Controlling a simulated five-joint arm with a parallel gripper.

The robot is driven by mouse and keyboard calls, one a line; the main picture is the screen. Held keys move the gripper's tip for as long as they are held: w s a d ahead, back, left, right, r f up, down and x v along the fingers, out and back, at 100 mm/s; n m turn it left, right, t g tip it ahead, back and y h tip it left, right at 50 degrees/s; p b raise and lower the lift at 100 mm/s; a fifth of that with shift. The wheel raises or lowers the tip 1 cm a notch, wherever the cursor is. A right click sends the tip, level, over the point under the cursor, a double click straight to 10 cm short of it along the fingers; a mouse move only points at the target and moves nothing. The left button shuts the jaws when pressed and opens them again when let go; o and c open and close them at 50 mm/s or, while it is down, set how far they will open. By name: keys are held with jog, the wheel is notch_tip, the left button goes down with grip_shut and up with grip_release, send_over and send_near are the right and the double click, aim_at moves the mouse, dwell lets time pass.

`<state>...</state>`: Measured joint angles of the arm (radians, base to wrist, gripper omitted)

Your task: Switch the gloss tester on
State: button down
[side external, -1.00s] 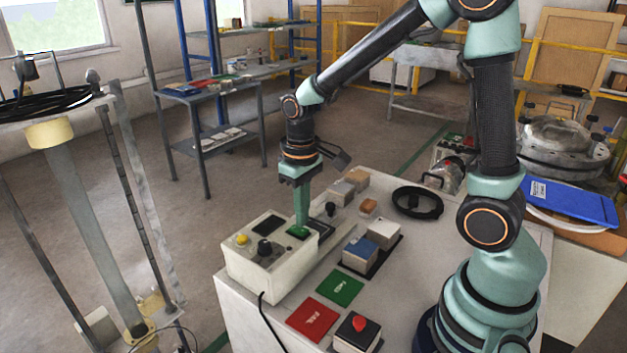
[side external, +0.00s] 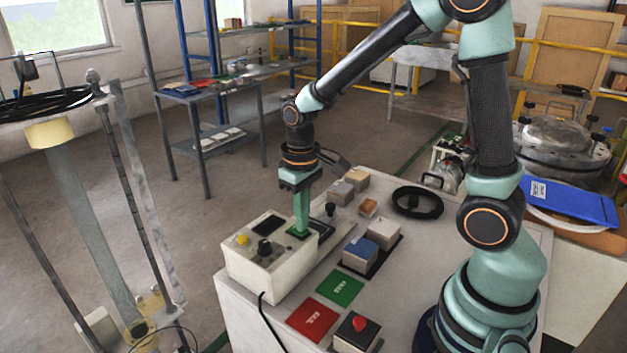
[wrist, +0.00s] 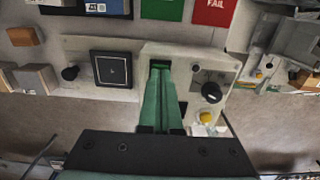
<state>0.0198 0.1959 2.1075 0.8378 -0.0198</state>
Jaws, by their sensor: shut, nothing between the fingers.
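The gloss tester (side external: 265,270) is a pale box on the near left part of the bench. Whether the tester is on cannot be told.
A square black plate (wrist: 112,69) and a small black knob sit beside the tester. Green PASS (side external: 340,287) and red FAIL (side external: 312,319) cards lie in front. Several small blocks (side external: 356,178) and a black ring (side external: 417,201) are further back. A red-topped box (side external: 357,331) is at the front.

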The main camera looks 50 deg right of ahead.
jog(key=shift+f, duration=0.35)
jog(key=shift+r, duration=3.55)
jog(key=s+r+t, duration=0.5)
jog(key=s+r, duration=0.2)
jog(key=shift+a+t, duration=0.3)
jog(key=shift+a, duration=0.05)
jog(key=shift+r, duration=0.1)
